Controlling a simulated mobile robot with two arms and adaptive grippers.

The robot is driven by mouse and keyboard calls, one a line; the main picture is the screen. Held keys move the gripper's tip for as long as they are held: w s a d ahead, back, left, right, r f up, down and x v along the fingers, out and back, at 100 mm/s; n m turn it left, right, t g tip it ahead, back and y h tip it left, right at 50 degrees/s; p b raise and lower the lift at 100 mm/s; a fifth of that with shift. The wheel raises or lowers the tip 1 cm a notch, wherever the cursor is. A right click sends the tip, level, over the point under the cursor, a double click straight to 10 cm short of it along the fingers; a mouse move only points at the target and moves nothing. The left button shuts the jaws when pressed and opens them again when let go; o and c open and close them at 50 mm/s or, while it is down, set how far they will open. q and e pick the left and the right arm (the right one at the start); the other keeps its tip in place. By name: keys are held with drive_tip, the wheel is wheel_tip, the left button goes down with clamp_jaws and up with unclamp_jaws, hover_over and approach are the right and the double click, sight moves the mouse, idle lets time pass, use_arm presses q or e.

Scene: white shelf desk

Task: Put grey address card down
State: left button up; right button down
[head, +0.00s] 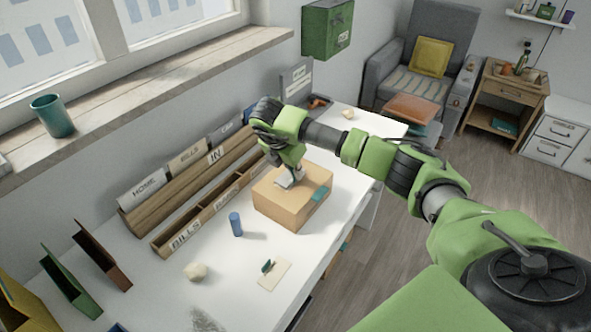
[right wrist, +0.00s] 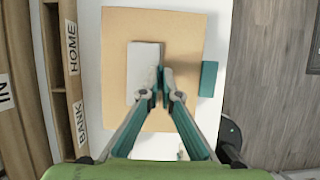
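The grey address card (head: 288,181) is pale grey and lies flat at the top of the tan box (head: 279,211). I cannot tell whether it rests on the box or hangs just above it. In the right wrist view the card (right wrist: 143,73) shows left of the fingers, over the box (right wrist: 185,25). My right gripper (right wrist: 162,84) points down with its fingertips close together at the card's right edge, seemingly shut on it there. In the head view the right gripper (head: 292,172) partly hides the card. My left gripper is not in view.
The labelled wooden sorter (head: 196,236) runs along the left. The desk's front is mostly clear.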

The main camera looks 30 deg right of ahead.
drive_tip(key=shift+f, duration=0.45)
drive_tip(key=c, duration=2.7)
unclamp_jaws()
drive_tip(key=o, duration=0.4)
drive_tip(key=shift+r, duration=0.1)
drive_tip(key=shift+r, duration=0.15)
drive_tip(key=b+v, duration=0.3)
drive_tip(key=v, duration=0.8)
drive_tip(key=shift+a+r, duration=0.1)
drive_tip(key=shift+r, duration=0.2)
